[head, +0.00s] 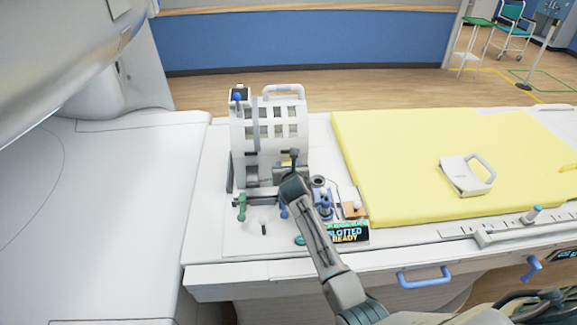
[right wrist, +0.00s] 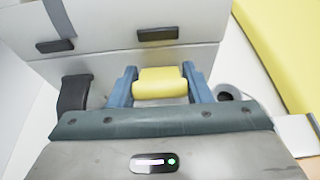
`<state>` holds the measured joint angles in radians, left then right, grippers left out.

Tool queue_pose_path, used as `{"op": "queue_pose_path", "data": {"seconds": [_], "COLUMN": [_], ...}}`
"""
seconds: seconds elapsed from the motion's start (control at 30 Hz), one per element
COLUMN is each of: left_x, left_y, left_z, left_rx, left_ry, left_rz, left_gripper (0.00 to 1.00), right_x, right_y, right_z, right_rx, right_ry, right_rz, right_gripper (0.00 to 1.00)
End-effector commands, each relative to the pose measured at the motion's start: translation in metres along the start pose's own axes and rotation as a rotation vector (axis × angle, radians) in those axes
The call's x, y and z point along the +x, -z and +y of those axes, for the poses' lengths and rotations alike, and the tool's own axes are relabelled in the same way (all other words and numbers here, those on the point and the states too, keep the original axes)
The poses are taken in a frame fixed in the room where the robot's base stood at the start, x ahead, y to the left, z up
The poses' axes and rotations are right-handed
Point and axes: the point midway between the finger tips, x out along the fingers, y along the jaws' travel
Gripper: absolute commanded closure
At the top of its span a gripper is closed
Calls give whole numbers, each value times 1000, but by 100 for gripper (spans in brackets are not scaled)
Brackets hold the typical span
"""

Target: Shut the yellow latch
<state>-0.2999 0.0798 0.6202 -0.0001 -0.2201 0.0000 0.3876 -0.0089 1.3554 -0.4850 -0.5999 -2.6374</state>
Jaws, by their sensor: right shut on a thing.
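The yellow latch (right wrist: 160,83) sits at the front of the white slotted housing (head: 268,125), low down near the table. In the right wrist view my right gripper's two blue-grey fingers stand on either side of the latch, and the gripper (right wrist: 160,88) is shut on it. In the head view my right gripper (head: 291,160) reaches up to the housing's lower front. Only a small yellow part of the latch shows behind it there. I cannot tell from these views how far the latch is turned. My left gripper is not in view.
A green-handled lever (head: 242,206) and blue fittings (head: 324,206) stand before the housing. A dark display (head: 345,233) lies near the front edge. A yellow mat (head: 400,150) with a white handled piece (head: 467,175) lies at right. The white surface at left is clear.

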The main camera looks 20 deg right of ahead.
Motion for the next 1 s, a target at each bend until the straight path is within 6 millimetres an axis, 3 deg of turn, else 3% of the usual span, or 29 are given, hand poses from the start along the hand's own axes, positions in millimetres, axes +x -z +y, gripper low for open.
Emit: {"op": "queue_pose_path", "data": {"seconds": [0.43,1.0], "left_x": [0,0], "left_y": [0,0], "left_z": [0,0], "left_rx": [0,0], "left_ry": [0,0], "left_rz": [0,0], "left_gripper": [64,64], "right_x": [6,7], "right_y": [-13,-14], "right_z": [0,0], "right_rx": [1,0], "right_ry": [0,1], "right_rz": [224,259], "right_gripper": [96,96]}}
